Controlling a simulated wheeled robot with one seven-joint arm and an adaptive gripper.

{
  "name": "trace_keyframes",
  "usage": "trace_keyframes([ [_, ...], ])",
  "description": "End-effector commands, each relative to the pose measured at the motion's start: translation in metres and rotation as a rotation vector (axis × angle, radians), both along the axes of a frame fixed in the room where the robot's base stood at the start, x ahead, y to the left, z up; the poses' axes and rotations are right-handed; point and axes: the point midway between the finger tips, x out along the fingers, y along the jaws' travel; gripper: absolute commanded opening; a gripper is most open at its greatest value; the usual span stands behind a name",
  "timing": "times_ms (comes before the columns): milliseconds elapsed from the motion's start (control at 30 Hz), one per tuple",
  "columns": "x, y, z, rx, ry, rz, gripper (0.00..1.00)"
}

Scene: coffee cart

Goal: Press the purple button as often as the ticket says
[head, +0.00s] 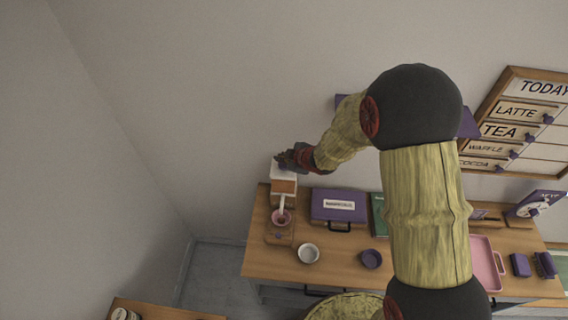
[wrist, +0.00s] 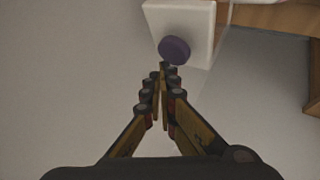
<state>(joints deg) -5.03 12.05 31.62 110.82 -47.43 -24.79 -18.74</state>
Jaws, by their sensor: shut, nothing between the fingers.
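The purple button (wrist: 174,50) is a round knob on a white box-shaped housing (wrist: 206,22) in the wrist view. My gripper (wrist: 164,72) is shut and empty, its fingertips close below the button; I cannot tell whether they touch it. In the head view my gripper (head: 284,160) is at the top of the white machine (head: 284,171) at the left end of the counter, and it hides the button there. I cannot make out a ticket with a number in either view.
A wooden counter (head: 340,262) holds a white bowl (head: 308,252), a purple bowl (head: 371,259), a purple case (head: 339,205) and a pink tray (head: 484,262). A menu board (head: 520,120) hangs at the right. The wall left of the machine is bare.

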Motion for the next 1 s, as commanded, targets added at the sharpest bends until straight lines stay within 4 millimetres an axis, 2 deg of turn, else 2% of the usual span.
trace_keyframes([
  [600, 0.0, 0.0, 0.051, 0.001, 0.0, 0.001, 0.0],
  [1000, 0.0, 0.0, 0.05, 0.0, 0.0, 0.0, 0.0],
])
